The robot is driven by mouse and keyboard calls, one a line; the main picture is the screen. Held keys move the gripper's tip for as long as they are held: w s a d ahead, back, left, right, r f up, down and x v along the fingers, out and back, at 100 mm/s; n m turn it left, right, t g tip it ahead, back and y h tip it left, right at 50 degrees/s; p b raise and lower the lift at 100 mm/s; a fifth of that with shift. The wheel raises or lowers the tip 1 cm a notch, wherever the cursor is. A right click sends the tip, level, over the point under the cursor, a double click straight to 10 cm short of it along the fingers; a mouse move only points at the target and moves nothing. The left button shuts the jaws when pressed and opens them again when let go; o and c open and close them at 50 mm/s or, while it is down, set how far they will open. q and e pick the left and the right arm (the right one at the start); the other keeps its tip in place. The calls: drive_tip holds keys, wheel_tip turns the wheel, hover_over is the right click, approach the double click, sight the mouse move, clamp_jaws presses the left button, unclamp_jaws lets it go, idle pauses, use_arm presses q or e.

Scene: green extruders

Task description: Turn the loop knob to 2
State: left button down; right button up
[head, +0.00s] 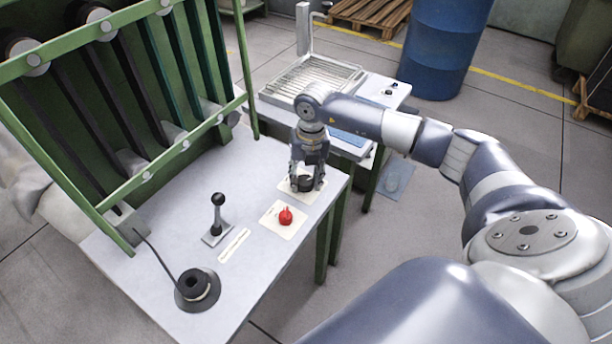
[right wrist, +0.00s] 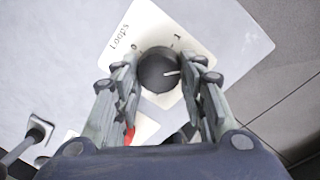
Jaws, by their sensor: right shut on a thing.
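The loop knob (right wrist: 158,70) is black and round with a white pointer line. It sits on a cream plate (right wrist: 225,42) marked "Loops", with 0 and 1 readable in the right wrist view. The pointer points right, clockwise past the 1; a 2 is not visible. My right gripper (head: 307,184) reaches down over the knob at the table's right side. In the right wrist view its fingers (right wrist: 158,84) stand on either side of the knob, shut on it. The fingers hide part of the plate. My left gripper is out of view.
A red knob (head: 285,216) on its own plate is close to the right gripper. A black-topped lever (head: 217,220) and a round black device with a cable (head: 197,288) stand on the grey table (head: 160,262). A green frame (head: 165,165) rises behind.

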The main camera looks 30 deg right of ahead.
sight(308, 182)
drive_tip(key=m+p, duration=0.1)
drive_tip(key=m, duration=0.5)
drive_tip(key=shift+m, duration=0.3)
idle(0.4)
drive_tip(key=o, duration=1.1)
drive_tip(key=r, duration=1.2)
drive_tip(key=shift+s+d, duration=0.15)
drive_tip(key=shift+s, duration=0.2)
drive_tip(key=shift+f, duration=0.1)
